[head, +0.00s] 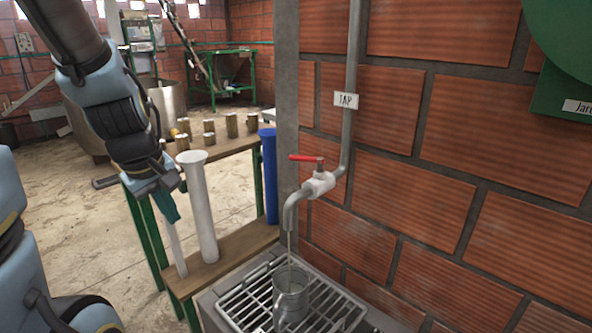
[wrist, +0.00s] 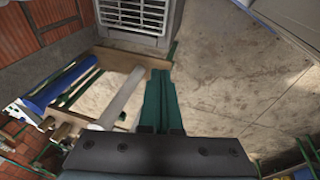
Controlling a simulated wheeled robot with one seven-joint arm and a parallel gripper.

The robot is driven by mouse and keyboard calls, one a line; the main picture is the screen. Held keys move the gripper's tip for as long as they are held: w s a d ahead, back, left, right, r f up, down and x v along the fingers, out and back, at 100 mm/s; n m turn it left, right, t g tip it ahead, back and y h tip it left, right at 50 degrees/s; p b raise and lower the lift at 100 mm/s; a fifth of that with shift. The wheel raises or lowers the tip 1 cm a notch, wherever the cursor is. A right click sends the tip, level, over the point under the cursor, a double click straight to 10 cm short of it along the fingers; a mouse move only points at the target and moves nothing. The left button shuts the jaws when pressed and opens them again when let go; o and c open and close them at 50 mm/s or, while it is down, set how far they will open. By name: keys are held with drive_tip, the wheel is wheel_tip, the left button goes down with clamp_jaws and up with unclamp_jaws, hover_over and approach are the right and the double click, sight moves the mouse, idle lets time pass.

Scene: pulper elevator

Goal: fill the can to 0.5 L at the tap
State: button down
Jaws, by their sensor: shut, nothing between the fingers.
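The tap (head: 318,184) is a white valve body on a grey pipe, with a red lever (head: 306,158) pointing left. A thin stream runs from its spout (head: 290,212) down into the can. The level inside the can cannot be read. My gripper (head: 172,212) is well left of the tap and can, beside the white tube. Its teal fingers are shut and empty in the wrist view (wrist: 161,90). The can and tap do not show in the wrist view.
The slatted grate (head: 240,296) lies below the tap, also at the top of the wrist view (wrist: 140,14). A white tube (head: 200,215) and blue tube (head: 269,175) stand on a wooden shelf (head: 225,256) between my gripper and the tap. A brick wall (head: 450,190) bounds the right.

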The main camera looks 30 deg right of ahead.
drive_tip(key=w+d+r+n+t+h, duration=0.1)
drive_tip(key=d+r+n, duration=0.2)
drive_tip(key=d+n, duration=0.35)
drive_tip(key=w+d+r+n+t+h, duration=0.1)
drive_tip(key=d+r+n+h, duration=0.1)
drive_tip(key=d+n, duration=0.5)
drive_tip(key=n+t+h+b, duration=0.1)
drive_tip(key=n+t+b, duration=0.1)
drive_tip(key=n+b, duration=0.6)
approach(296, 159)
drive_tip(key=shift+n, duration=0.95)
drive_tip(key=f, duration=0.2)
drive_tip(key=f+p, duration=0.1)
drive_tip(key=f, duration=0.1)
drive_tip(key=f+p, duration=0.1)
drive_tip(key=f, duration=0.1)
drive_tip(key=shift+s+d, duration=0.2)
drive_tip(key=shift+d, duration=0.05)
drive_tip(key=shift+w+d+r+p, duration=0.2)
drive_tip(key=shift+w+d+p, duration=0.25)
drive_tip(key=shift+w+d+r+p, duration=0.15)
drive_tip(key=shift+w+d+p, duration=0.25)
drive_tip(key=shift+w+p, duration=0.05)
drive_tip(key=shift+w+d+f, duration=0.1)
drive_tip(key=shift+w+d, duration=0.4)
drive_tip(key=shift+w, duration=0.1)
drive_tip(key=shift+w+f+h+b, duration=0.2)
drive_tip(key=shift+h+b, duration=0.1)
drive_tip(key=shift+b, duration=0.35)
